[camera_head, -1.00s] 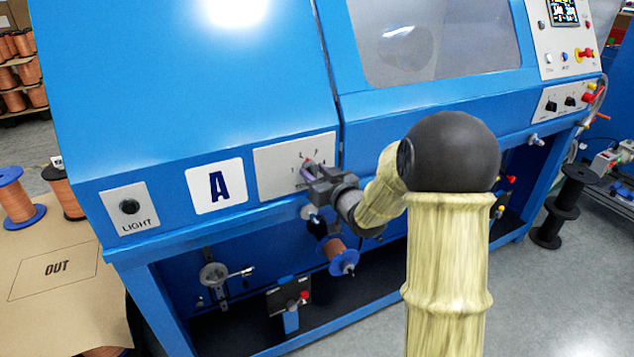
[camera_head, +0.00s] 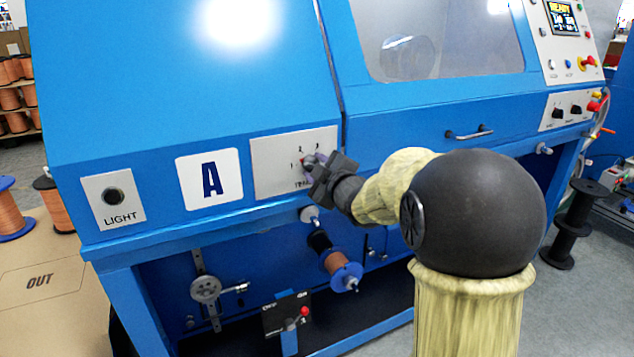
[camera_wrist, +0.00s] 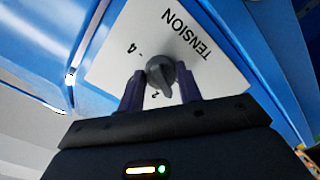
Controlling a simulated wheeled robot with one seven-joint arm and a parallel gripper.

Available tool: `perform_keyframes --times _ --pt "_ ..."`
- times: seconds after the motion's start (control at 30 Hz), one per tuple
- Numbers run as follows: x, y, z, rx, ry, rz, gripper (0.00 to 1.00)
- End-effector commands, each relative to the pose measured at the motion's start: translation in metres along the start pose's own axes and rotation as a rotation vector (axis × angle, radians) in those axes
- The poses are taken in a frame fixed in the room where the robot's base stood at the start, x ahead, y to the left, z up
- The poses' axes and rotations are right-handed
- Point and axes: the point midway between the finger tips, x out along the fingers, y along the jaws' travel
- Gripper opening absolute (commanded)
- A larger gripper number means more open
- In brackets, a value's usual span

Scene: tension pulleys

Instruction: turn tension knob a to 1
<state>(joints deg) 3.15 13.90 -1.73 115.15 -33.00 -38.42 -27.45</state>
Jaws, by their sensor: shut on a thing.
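The tension knob (camera_wrist: 161,74) is a small grey knob with a pointer, on a white plate (camera_wrist: 205,62) lettered TENSION. In the wrist view a 4 shows beside the knob; other marks are partly hidden by my gripper. In the head view the plate (camera_head: 268,176) sits right of the big A label (camera_head: 209,180), with numbers along its upper part. My gripper (camera_head: 312,165) is at the plate and covers most of the knob. In the wrist view its two dark purple fingers (camera_wrist: 160,92) stand on either side of the knob, shut on it.
A LIGHT switch (camera_head: 113,196) is at the left of the blue machine. Below the plate are a copper spool with blue flange (camera_head: 343,272) and a small box with a red-tipped lever (camera_head: 287,320). A handle (camera_head: 469,133) is on the right panel.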

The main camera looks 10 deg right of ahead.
Motion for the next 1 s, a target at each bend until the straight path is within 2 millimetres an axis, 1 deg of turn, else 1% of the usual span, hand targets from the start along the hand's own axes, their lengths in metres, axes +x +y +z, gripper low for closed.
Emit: perform_keyframes --times 0.03,0.3,0.5,0.7,1.0 --pt "0.0002 -0.0066 0.0046 -0.045 -0.005 0.002 0.12" --pt "0.0002 -0.0056 0.0044 -0.277 -0.023 0.015 0.12" --pt "-0.0001 -0.004 0.0036 -0.395 -0.033 0.021 0.12" --pt "-0.0002 -0.0025 0.0029 -0.452 -0.038 0.023 0.12" --pt "-0.0002 -0.0013 0.0024 -0.467 -0.04 0.023 0.12"
